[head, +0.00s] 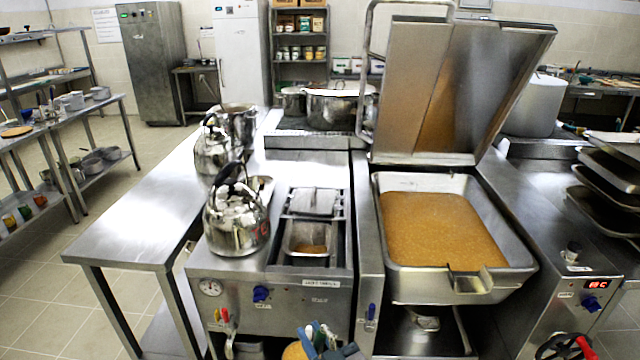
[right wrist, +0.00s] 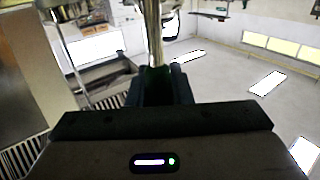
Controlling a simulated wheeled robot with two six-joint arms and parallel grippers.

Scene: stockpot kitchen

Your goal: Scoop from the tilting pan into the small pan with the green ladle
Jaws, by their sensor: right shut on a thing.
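The tilting pan (head: 530,268) stands right of centre in the head view, its lid raised. It holds a broad layer of orange-brown food (head: 440,228). The small pan (head: 288,240) sits in the counter unit left of it, with a little similar food inside. My right gripper (head: 322,338) is at the bottom edge, in front of and below the small pan. It is shut on the green ladle (head: 318,342), whose metal shaft (right wrist: 153,30) rises from the fingers in the right wrist view. A rounded orange-brown patch beside the gripper is cut off by the frame. My left gripper is out of view.
Two shiny kettles (head: 236,222) stand left of the small pan. A metal pot (head: 238,122) is behind them. The left steel table (head: 140,230) is bare in front. Stacked trays (head: 610,165) stand at the right. A red and black object (head: 567,346) is at the bottom right.

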